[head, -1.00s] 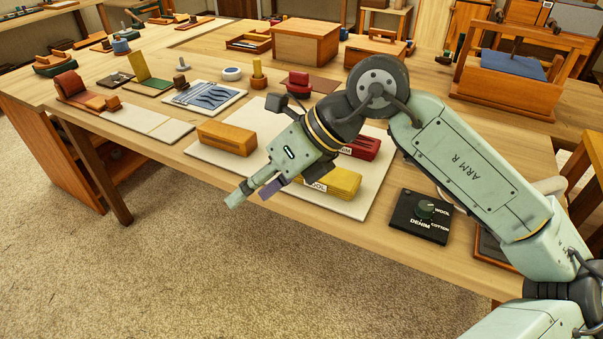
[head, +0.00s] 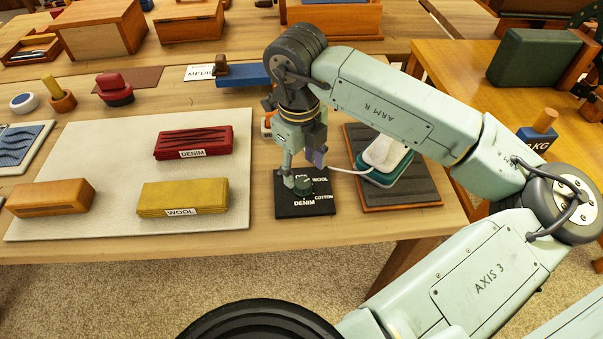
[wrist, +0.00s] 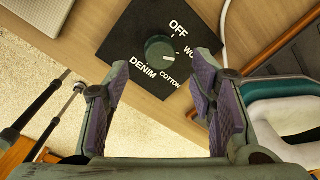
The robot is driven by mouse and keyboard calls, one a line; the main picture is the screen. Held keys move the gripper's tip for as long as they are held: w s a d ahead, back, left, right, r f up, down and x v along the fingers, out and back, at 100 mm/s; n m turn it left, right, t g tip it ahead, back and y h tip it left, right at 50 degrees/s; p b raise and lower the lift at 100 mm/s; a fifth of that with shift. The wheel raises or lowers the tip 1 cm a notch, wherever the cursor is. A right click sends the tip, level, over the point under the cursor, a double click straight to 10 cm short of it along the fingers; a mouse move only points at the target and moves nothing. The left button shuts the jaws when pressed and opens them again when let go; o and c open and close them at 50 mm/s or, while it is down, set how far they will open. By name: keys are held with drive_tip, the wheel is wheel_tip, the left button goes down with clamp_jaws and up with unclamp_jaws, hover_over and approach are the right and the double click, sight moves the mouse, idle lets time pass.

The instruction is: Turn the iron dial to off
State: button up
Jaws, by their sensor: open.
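The iron dial is a dark green round knob (head: 303,185) on a black plate (head: 290,209) with white labels. In the wrist view the knob (wrist: 159,50) has a short white mark at its right, apparently between WOOL and COTTON. OFF is printed at the plate's top, DENIM at its lower left. My gripper (head: 303,168) points down over the plate with its fingers apart. In the wrist view the open fingertips (wrist: 161,72) are to either side, with the knob in line with the gap. No contact with the knob shows.
A white and green iron (head: 385,158) rests on a dark slatted board (head: 420,190) close to the right of my gripper; its white cord runs near the plate. A pale mat (head: 105,150) with red DENIM (head: 195,141) and yellow WOOL (head: 183,197) bundles lies left. The table's front edge is near.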

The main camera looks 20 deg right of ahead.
sight(302, 183)
wheel_tip(302, 183, down, 5)
drive_tip(key=shift+w+f+p, duration=0.1)
drive_tip(key=shift+p, duration=0.35)
drive_tip(key=c, duration=1.1)
drive_tip(key=shift+c, duration=0.2)
drive_tip(key=shift+b, duration=0.45)
